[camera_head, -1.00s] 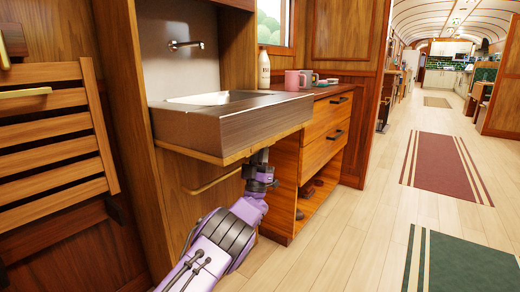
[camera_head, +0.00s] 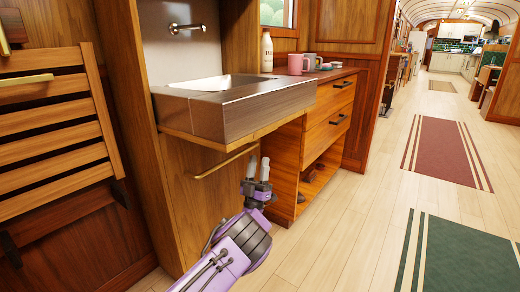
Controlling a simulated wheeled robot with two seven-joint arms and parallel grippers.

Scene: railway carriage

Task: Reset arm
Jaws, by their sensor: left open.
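My left arm, purple and grey, comes in from the bottom of the head view. My left gripper (camera_head: 258,170) points up, with its two grey fingers a little apart and nothing between them. It is in front of the open space under the sink counter (camera_head: 250,108), below the counter's front right part and left of the drawer cabinet. My right gripper is not in view.
A brass rail (camera_head: 225,162) runs under the counter. The drawer cabinet (camera_head: 325,125) has an open lower shelf. A white bottle (camera_head: 267,53) and a pink mug (camera_head: 296,64) stand on top. A slatted wooden panel (camera_head: 55,130) is at left. The floor at right is clear, with a red rug (camera_head: 445,150) and a green rug (camera_head: 465,258).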

